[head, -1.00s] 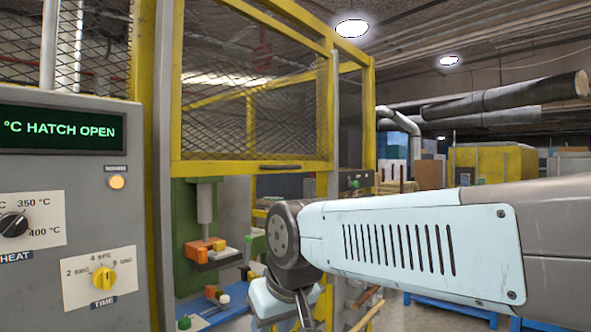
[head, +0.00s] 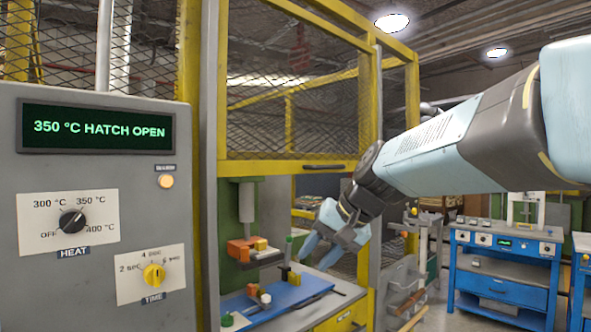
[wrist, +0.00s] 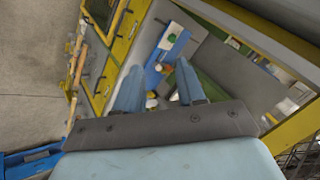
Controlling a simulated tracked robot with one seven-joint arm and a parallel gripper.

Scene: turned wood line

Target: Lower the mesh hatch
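The mesh hatch (head: 300,112) is a yellow-framed wire panel, raised above the press opening in the head view. Its yellow bottom bar carries a dark handle (head: 323,167). The display (head: 97,129) reads "350 °C HATCH OPEN". My gripper (head: 322,250) is below and close to the handle in the picture, at the right side of the opening, and touches neither bar nor handle that I can see. In the wrist view my gripper (wrist: 160,85) shows two fingers apart with nothing held between them. The hatch handle is not clear in the wrist view.
The control panel (head: 40,180) stands left. A yellow post (head: 363,215) and a rack of wooden-handled tools (head: 423,250) stand right. A blue bench (head: 505,262) is farther right.

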